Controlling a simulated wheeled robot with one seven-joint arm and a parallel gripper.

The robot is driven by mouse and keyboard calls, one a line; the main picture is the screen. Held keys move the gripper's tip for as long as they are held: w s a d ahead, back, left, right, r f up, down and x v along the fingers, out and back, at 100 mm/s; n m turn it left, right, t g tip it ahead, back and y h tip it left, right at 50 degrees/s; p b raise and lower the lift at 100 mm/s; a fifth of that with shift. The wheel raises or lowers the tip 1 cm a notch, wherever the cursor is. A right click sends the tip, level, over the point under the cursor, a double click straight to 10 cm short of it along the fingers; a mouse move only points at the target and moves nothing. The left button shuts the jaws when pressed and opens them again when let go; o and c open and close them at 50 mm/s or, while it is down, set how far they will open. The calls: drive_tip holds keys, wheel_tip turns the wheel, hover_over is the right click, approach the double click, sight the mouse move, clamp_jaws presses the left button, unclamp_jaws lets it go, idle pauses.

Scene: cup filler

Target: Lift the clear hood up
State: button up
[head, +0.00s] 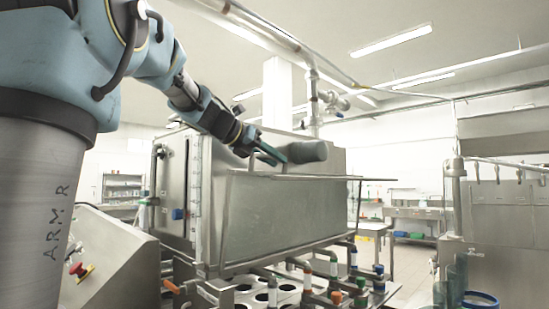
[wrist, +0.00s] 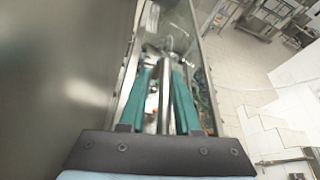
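The hood (head: 272,215) shows in the head view as a broad greyish panel on the front of the steel machine, hanging down. A thin horizontal bar (head: 325,178) runs along its top and sticks out to the right. My gripper (head: 272,156) is at the panel's upper edge, just above the bar. In the wrist view my gripper (wrist: 163,75) has its two teal fingers apart. A narrow metal rail (wrist: 166,105) appears between them in the picture; I cannot tell whether they touch it. How clear the panel is cannot be told.
A grey cylinder (head: 307,152) is close to the right of my fingers. Pipes and valves (head: 335,285) with round cup holes sit below the panel. A red stop button (head: 81,270) is on the left console. Open floor (wrist: 250,65) lies to the right in the wrist view.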

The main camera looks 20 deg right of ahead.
drive_tip(key=shift+o, duration=1.2)
drive_tip(key=shift+d+r, duration=0.1)
drive_tip(key=shift+s, duration=0.1)
drive_tip(key=b+v, duration=0.2)
drive_tip(key=v, duration=0.8)
drive_tip(key=shift+s+a+b, duration=0.15)
drive_tip(key=shift+a+b, duration=0.25)
